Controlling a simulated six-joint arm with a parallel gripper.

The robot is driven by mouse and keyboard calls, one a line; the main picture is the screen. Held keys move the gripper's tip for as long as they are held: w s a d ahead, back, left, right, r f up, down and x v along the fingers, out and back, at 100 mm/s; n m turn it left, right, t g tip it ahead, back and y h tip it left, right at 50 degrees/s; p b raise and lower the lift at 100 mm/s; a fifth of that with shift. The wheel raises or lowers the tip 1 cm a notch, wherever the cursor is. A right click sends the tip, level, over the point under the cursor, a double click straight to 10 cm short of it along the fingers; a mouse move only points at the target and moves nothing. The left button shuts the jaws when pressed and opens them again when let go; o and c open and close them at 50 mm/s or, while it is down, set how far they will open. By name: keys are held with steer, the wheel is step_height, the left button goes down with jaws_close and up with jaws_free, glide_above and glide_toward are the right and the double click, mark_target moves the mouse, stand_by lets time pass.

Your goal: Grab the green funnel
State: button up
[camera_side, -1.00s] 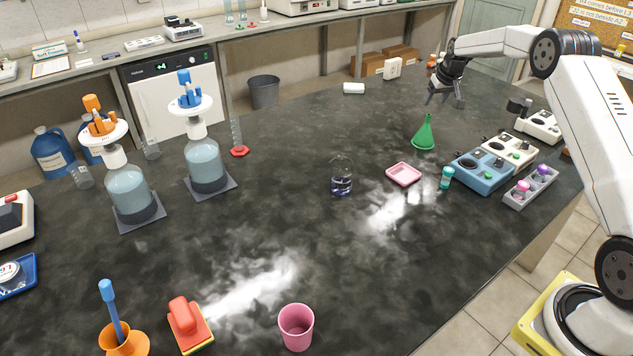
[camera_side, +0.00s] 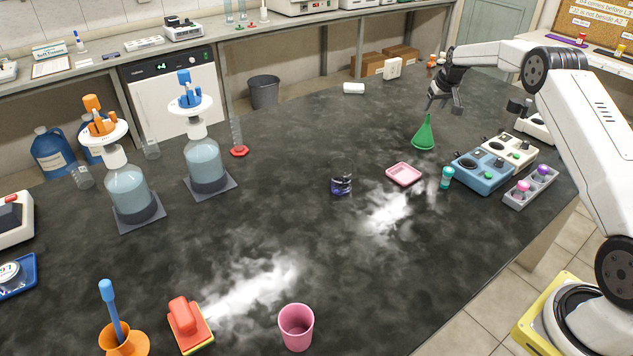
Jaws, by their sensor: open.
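The green funnel (camera_side: 423,136) stands on the dark bench top, wide mouth down and narrow stem pointing up. My gripper (camera_side: 441,106) is open just above and slightly right of the stem's tip in the picture. One finger appears close to the tip; I cannot tell whether it touches. Nothing is held between the fingers.
A pink tray (camera_side: 403,174), a small teal-capped bottle (camera_side: 447,177) and a blue device (camera_side: 482,169) lie nearer the camera. A white device (camera_side: 511,149) stands to the right. A small dark-blue object (camera_side: 341,185) is left of the tray. The bench left of the funnel is clear.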

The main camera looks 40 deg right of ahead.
mark_target(430, 116)
steer(key=shift+f, duration=0.1)
steer(key=shift+x, duration=2.5)
steer(key=shift+s, duration=0.15)
jaws_close()
steer(key=shift+f, duration=0.1)
